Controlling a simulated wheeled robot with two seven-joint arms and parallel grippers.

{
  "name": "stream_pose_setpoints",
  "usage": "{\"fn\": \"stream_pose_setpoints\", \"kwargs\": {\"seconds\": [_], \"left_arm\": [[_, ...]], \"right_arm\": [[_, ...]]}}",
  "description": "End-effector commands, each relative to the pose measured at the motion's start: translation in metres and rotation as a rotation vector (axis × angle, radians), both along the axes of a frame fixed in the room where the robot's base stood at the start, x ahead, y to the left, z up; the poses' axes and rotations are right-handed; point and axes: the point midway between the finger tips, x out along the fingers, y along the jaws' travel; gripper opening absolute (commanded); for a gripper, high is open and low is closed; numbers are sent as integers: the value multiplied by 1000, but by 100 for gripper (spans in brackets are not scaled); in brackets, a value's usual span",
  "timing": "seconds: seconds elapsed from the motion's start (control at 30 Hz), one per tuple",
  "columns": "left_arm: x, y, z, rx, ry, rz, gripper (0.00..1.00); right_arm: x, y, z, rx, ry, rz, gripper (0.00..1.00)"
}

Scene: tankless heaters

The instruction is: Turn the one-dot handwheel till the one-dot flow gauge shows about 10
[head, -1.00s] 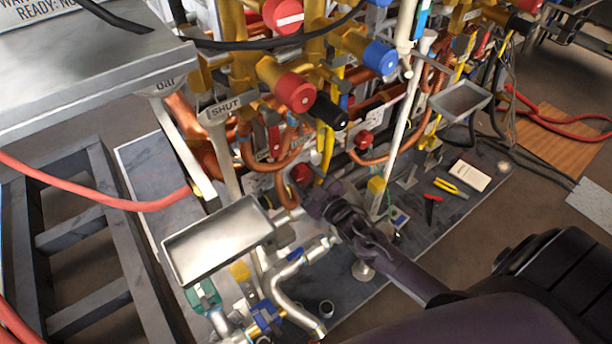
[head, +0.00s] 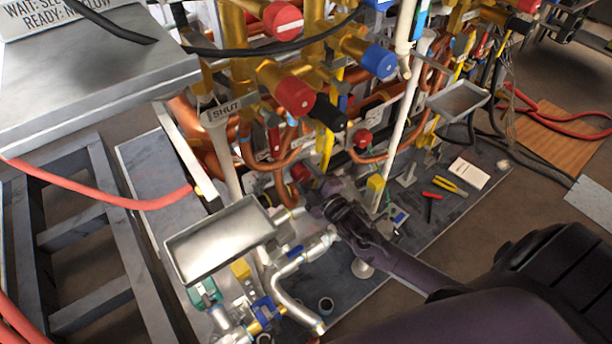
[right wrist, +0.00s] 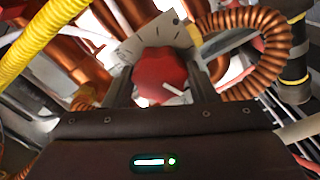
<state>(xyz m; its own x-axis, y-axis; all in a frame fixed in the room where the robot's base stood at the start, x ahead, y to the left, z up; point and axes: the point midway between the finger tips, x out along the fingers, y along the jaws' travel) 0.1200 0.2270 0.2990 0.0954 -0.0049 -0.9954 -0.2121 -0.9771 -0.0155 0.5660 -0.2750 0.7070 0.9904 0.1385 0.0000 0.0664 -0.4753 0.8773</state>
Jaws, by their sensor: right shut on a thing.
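A red lobed handwheel (right wrist: 160,75) sits between the two fingers of my right gripper (right wrist: 158,92) in the right wrist view. The fingers are shut on it from both sides. A white pointer mark shows at its lower right, and a pale plate with small dark marks (right wrist: 135,45) stands behind it. In the head view my right gripper (head: 313,192) reaches low among the copper pipes, and only part of the red handwheel (head: 300,173) shows beside it. I cannot make out a one-dot mark on this wheel or a readable flow gauge. My left gripper is not in view.
Red-capped (head: 296,95) and blue-capped (head: 379,60) brass valves stand above the gripper. Metal trays (head: 220,240) and (head: 459,100) flank the pipework. A white pipe (head: 403,135) rises just right of the gripper.

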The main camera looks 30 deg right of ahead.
Motion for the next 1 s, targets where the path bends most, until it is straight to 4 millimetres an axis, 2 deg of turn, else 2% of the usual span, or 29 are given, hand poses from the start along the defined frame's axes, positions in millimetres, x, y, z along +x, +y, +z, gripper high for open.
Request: {"fn": "stream_pose_setpoints", "kwargs": {"seconds": [0.33,0.37,0.43,0.77,1.0], "left_arm": [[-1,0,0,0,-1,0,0],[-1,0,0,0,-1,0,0],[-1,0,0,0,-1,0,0],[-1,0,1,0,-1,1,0],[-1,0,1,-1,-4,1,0]], "right_arm": [[0,1,-1,-1,0,1,29],[0,1,-1,-1,0,1,53],[0,1,-1,-1,1,0,61],[-5,0,-1,-1,2,1,61],[-41,-6,-2,-2,4,1,61]]}}
